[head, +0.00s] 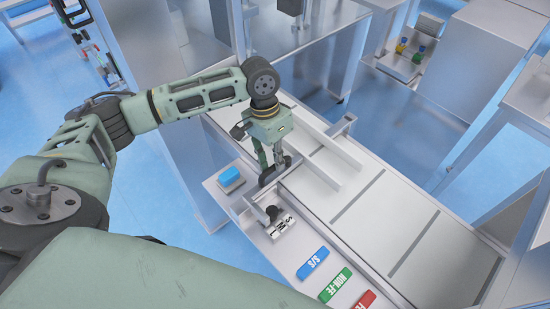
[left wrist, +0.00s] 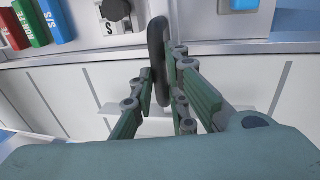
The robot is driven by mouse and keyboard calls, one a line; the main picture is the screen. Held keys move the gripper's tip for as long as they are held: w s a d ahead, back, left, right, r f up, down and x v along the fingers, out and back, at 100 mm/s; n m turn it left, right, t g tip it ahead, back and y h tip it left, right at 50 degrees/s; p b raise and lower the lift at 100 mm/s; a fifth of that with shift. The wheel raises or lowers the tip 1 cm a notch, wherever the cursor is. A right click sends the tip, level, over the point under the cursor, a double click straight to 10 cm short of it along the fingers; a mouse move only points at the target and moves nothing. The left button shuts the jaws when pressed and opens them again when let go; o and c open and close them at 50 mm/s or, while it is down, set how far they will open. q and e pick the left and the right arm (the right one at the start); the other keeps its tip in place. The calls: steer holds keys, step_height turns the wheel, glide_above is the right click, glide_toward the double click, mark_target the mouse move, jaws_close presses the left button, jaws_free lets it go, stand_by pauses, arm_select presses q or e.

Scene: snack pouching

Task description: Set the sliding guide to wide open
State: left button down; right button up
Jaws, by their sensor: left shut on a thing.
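My left gripper (head: 275,162) is over the near edge of the conveyor, pointing down. Its fingers are shut on a dark upright handle (head: 267,176). In the left wrist view the handle (left wrist: 157,50) stands between the fingers of the left gripper (left wrist: 166,95). Pale guide rails (head: 343,150) stand on the conveyor belt (head: 345,205) just beyond the gripper. How the handle joins the rails is hidden by the gripper. My right gripper is not in view.
On the near ledge are a blue button (head: 229,176), a black knob (head: 272,211) beside a lettered plate, and blue (head: 312,262), green (head: 335,284) and red (head: 364,302) labelled blocks. Metal cabinets stand behind the belt. The belt to the right of the rails is clear.

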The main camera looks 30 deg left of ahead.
arm_select(q)
steer(key=shift+s+r, duration=0.1)
steer(key=p, duration=0.6)
glide_above(254, 190)
steer(key=shift+w, duration=0.25)
steer(key=shift+s, duration=0.1)
steer(key=c, duration=1.7)
jaws_free()
steer(key=shift+s+a, duration=0.1)
steer(key=shift+c, duration=0.2)
